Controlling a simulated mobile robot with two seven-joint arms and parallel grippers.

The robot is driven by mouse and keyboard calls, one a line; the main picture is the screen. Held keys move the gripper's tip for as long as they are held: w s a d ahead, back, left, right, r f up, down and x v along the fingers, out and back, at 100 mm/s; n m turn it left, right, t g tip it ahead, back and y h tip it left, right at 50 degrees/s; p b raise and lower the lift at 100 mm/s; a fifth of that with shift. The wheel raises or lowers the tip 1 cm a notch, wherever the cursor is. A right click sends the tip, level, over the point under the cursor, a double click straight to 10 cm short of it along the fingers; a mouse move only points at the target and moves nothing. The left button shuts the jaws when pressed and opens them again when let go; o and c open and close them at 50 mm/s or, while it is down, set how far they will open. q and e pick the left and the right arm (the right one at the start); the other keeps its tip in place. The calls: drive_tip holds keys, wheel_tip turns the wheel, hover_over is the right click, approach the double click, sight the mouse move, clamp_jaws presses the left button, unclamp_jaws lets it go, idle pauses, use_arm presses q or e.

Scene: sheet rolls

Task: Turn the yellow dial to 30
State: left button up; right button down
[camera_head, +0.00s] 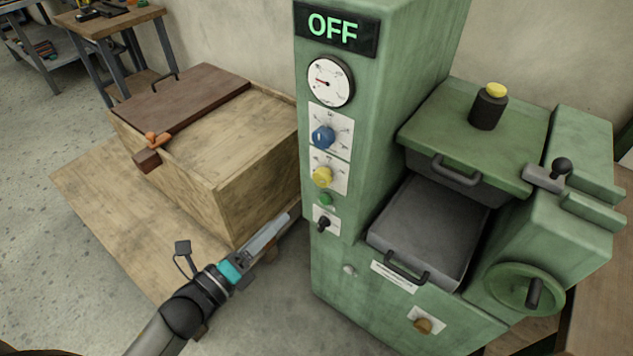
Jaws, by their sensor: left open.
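The yellow dial (322,177) is on the front of the green machine (385,150), on a white scale plate below the blue dial (323,137). The numbers on its scale are too small to read. My left gripper (284,222) is open and empty, in front of the machine, below and to the left of the yellow dial and apart from it. My right gripper does not show.
A green button (326,200) and a black switch (323,223) sit below the yellow dial. A gauge (331,82) and a display reading OFF (335,28) are above. A wooden crate (255,190) stands left, close to my left gripper. A handwheel (524,290) protrudes at right.

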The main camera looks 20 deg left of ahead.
sight(319, 181)
use_arm(q)
drive_tip(key=b+x, duration=0.1)
drive_tip(key=x, duration=1.4)
drive_tip(key=shift+f, duration=0.1)
drive_tip(key=shift+c, duration=0.2)
drive_tip(key=shift+s, duration=0.1)
clamp_jaws()
